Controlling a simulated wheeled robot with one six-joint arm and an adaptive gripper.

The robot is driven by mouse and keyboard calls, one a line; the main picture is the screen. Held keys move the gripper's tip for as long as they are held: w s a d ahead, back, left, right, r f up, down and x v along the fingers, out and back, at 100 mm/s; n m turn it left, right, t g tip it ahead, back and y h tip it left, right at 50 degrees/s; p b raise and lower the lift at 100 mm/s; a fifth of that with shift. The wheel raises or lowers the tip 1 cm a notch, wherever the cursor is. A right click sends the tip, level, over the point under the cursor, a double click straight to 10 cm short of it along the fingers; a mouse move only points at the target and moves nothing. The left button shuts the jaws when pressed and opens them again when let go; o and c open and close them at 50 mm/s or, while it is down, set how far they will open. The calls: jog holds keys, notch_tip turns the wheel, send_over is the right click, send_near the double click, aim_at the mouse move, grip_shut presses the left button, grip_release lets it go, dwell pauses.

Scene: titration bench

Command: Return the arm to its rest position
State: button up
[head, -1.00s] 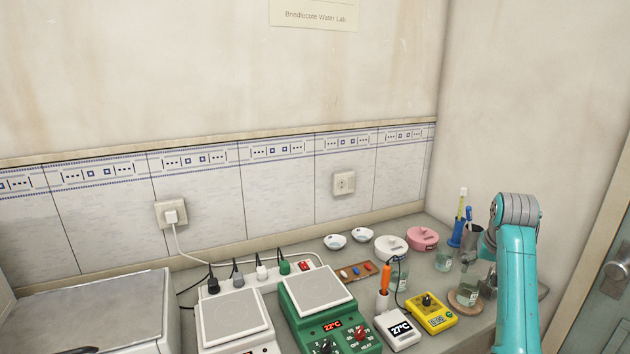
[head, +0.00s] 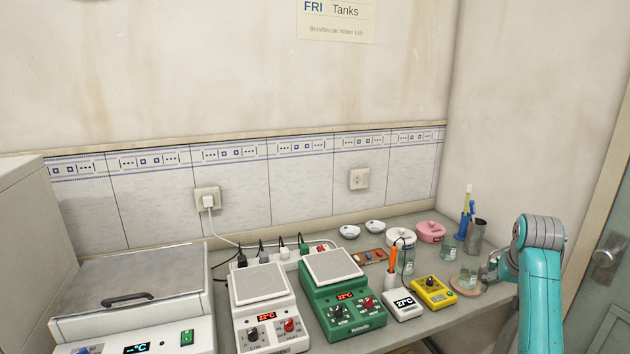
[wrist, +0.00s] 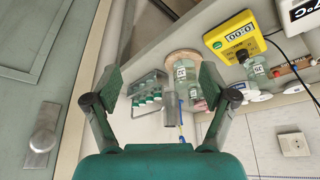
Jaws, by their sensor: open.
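My teal arm rises at the right of the head view, bent over at its elbow beside the right end of the bench (head: 410,335). My gripper (wrist: 165,95) shows in the wrist view with its two dark fingers spread wide and nothing between them. Past the fingers are a grey metal cup (wrist: 178,135), a wire rack with small vials (wrist: 147,93) and a labelled glass jar (wrist: 186,82) on a round wooden mat. They look well beyond the fingertips, apart from them. In the head view my gripper is hidden or too small to tell.
A yellow meter (head: 433,293), white thermometer unit (head: 403,305), green hotplate (head: 345,313) and white hotplate (head: 270,325) line the bench. A pink dish (head: 431,232) stands at the back. A door (head: 597,300) is at the right, its knob also near in the wrist view (wrist: 40,140).

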jog(key=s+a+f+t, duration=0.1)
jog(key=s+a+f, duration=0.15)
jog(key=f, duration=0.45)
jog(key=s+a+f+n+t, duration=0.1)
jog(key=s+a+f, duration=0.1)
jog(key=a+f, duration=0.35)
jog(key=s+a+f, duration=0.1)
jog(key=s+f, duration=0.2)
jog(key=f, duration=0.6)
jog(key=s+a+f+n+t, duration=0.1)
jog(key=s+a+f+t, duration=0.1)
jog(key=s+a+f, duration=0.45)
jog(key=s+a+f+n+t, duration=0.1)
jog(key=s+a+f, duration=0.25)
jog(key=s, duration=0.55)
jog(key=s+a+r+t, duration=0.2)
jog(key=s+a, duration=0.1)
jog(key=s, duration=0.7)
jog(key=s+a+r+t, duration=0.1)
jog(key=s+a, duration=0.2)
jog(key=s, duration=0.7)
jog(key=s+a+r+n+t+y, duration=0.2)
jog(key=s+r, duration=1.3)
jog(key=shift+s+a+r+t, duration=0.2)
jog(key=shift+s+a+t, duration=0.1)
jog(key=shift+a, duration=0.1)
